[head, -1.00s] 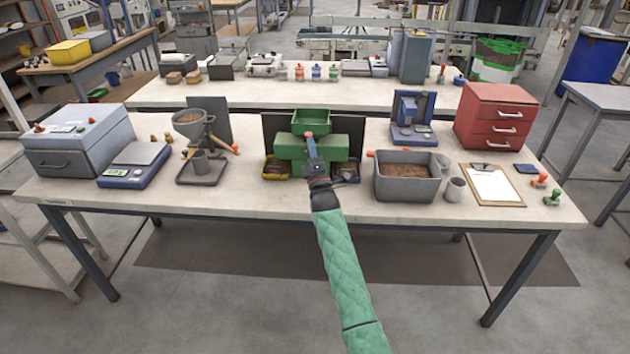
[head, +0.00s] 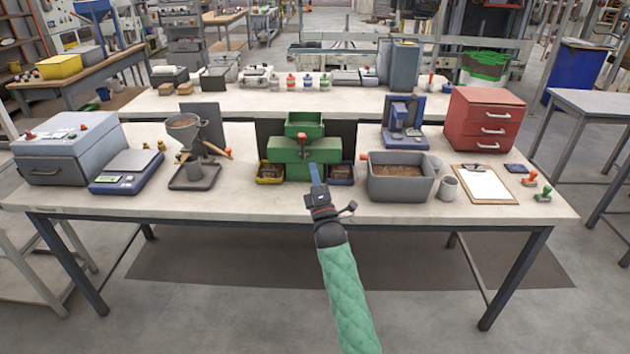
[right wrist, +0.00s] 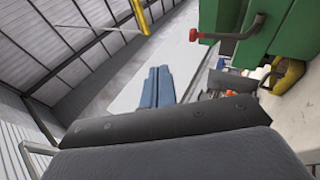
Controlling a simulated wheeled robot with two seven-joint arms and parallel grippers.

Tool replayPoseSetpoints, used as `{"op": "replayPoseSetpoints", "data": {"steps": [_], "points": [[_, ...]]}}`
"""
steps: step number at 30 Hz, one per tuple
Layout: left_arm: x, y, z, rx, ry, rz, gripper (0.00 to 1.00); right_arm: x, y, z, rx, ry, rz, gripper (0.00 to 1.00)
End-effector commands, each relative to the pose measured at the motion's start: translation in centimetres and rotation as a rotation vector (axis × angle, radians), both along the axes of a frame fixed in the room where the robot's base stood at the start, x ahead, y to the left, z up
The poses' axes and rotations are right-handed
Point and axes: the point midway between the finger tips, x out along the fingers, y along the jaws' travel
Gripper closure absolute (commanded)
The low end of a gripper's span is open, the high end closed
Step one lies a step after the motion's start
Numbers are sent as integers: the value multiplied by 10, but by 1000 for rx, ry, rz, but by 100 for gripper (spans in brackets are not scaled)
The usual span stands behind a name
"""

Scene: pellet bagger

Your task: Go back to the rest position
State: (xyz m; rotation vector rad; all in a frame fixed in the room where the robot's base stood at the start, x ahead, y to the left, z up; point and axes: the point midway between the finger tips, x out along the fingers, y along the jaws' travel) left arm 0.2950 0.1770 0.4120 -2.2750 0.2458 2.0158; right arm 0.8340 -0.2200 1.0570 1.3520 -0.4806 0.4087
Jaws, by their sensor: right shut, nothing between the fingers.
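My right gripper (head: 316,178) is shut and empty, in front of the green pellet bagger (head: 305,148) in the middle of the table. Its blue fingers (right wrist: 158,86) also show closed together in the right wrist view, with the green machine (right wrist: 245,50) and its red-tipped lever (right wrist: 194,35) to their right. The fingers are apart from the machine in that view. A yellow tray (head: 270,173) and a blue tray (head: 341,174) with brown pellets stand at the machine's foot. My left gripper is not in view.
On the table (head: 235,208) stand a funnel stand (head: 195,176) and scale (head: 126,173) at left. A grey pellet bin (head: 400,188), clipboard (head: 483,186) and red drawer cabinet (head: 485,118) stand at right. The front strip of the table is mostly clear.

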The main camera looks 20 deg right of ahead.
Motion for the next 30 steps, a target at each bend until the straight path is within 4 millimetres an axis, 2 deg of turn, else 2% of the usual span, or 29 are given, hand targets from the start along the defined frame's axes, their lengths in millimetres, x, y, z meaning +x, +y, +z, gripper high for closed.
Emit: {"op": "replayPoseSetpoints", "data": {"steps": [6,20,25,30], "points": [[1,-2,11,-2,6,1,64,-11,1,-1,-1,0,-1,100],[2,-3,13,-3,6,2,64,-11,1,-1,37,0,24,100],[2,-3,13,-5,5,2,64,-3,-2,-14,233,80,123,100],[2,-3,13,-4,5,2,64,12,-7,-50,563,259,220,100]]}}
